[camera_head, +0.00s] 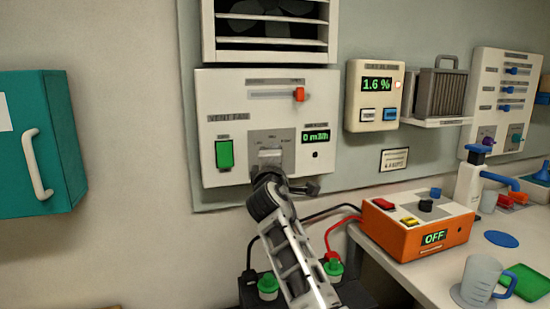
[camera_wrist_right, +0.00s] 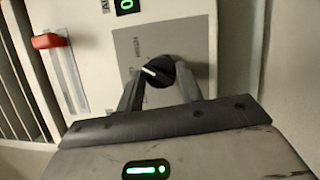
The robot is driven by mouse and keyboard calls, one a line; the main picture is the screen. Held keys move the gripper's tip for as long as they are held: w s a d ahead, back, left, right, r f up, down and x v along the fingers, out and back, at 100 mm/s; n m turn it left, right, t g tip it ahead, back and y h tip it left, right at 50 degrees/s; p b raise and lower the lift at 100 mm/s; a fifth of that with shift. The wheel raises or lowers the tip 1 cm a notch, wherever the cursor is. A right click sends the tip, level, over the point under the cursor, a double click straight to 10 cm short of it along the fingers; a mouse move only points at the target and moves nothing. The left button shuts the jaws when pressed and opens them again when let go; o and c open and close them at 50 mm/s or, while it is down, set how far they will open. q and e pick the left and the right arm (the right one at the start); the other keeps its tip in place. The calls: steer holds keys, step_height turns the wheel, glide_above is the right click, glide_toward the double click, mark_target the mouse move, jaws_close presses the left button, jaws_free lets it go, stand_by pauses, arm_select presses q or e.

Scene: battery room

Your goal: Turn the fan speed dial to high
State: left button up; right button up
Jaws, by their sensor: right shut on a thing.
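The fan speed dial (camera_wrist_right: 160,71) is a black round knob with a white pointer line, on a grey plate (camera_wrist_right: 124,45) of the vent fan panel (camera_head: 222,95). In the right wrist view its pointer is toward the left and slightly up. My right gripper (camera_wrist_right: 161,86) is shut on the dial, with one dark finger on each side. In the head view my right arm hides the dial. The plate's lettering is too small to read. My left gripper is not in view.
The panel also has a green switch (camera_head: 224,154) and a red slider knob (camera_head: 299,94). A gas alarm (camera_head: 375,96) reading 1.6 % hangs to the right. An orange box (camera_head: 418,225) showing OFF stands on the bench. A teal cabinet (camera_head: 35,135) hangs at left.

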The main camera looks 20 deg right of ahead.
arm_select(q)
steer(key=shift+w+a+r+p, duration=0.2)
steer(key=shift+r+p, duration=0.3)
steer(key=shift+p, duration=0.5)
arm_select(e)
steer(key=m, duration=0.2)
steer(key=m+g, duration=0.1)
steer(key=m, duration=0.1)
steer(key=shift+g+y, duration=0.3)
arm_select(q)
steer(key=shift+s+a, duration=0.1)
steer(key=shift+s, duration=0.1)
arm_select(e)
steer(key=o, duration=1)
steer(key=shift+d, duration=0.1)
steer(key=shift+r, duration=0.1)
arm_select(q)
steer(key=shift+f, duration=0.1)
